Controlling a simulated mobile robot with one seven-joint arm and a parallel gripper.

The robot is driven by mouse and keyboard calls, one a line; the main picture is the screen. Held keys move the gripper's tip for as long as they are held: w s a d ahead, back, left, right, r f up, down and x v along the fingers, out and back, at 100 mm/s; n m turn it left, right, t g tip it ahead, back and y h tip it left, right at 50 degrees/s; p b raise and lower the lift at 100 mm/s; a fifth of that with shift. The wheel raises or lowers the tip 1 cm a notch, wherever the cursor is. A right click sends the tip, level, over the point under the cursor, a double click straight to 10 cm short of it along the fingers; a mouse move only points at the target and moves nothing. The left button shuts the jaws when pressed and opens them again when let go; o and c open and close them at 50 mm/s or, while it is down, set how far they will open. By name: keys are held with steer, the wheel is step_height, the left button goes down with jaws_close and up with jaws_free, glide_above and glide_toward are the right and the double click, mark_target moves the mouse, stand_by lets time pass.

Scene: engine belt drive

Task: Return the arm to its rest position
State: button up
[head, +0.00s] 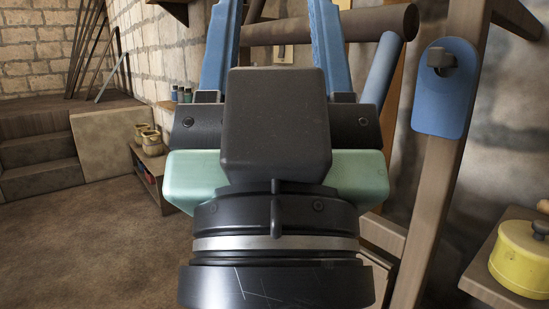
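My gripper (272,22) fills the middle of the head view, close to the camera and pointing up and away. Its two blue fingers stand wide apart at the top of the picture. I see nothing held between them; only the wall and part of a wooden frame show behind. The gripper's dark body and green housing hide much of what lies behind. The rest position itself is not marked by anything in view.
A thick brown bar (375,22) and a blue tube (382,68) are behind the gripper. A wooden post (428,190) bears a blue plate (443,100). A yellow pot (522,262) stands at right. Stone steps (40,155) are at left; the floor (90,240) is clear.

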steer(key=shift+o, duration=0.2)
step_height(320, 180, up, 30)
steer(key=p, duration=2.8)
steer(key=shift+r, duration=0.15)
steer(key=w+a+f+m+g+h+b, duration=0.1)
steer(key=w+f+m+g+h+b, duration=0.25)
steer(key=f, duration=1.15)
steer(key=w+f+g+b, duration=0.3)
steer(key=w+f+b, duration=0.3)
steer(key=f, duration=0.9)
steer(key=w+a+f+m+g+h+b, duration=0.15)
steer(key=w+f+g+b, duration=0.35)
steer(key=f, duration=0.9)
steer(key=s+d+f+m+g+h+b, duration=0.15)
steer(key=s+f+b, duration=0.4)
steer(key=f, duration=0.85)
steer(key=s+f+m+h+b, duration=0.1)
steer(key=s+f+h+b, duration=0.4)
steer(key=f, duration=0.8)
steer(key=s+d+f+m+g+b, duration=0.1)
steer(key=s+f+b, duration=0.45)
steer(key=f, duration=0.85)
steer(key=x, duration=0.4)
steer(key=b+x, duration=0.1)
steer(key=x, duration=0.9)
steer(key=shift+w+a+r+b, duration=0.25)
steer(key=shift+w+a+b, duration=0.05)
steer(key=shift+a+b, duration=0.05)
jaws_close()
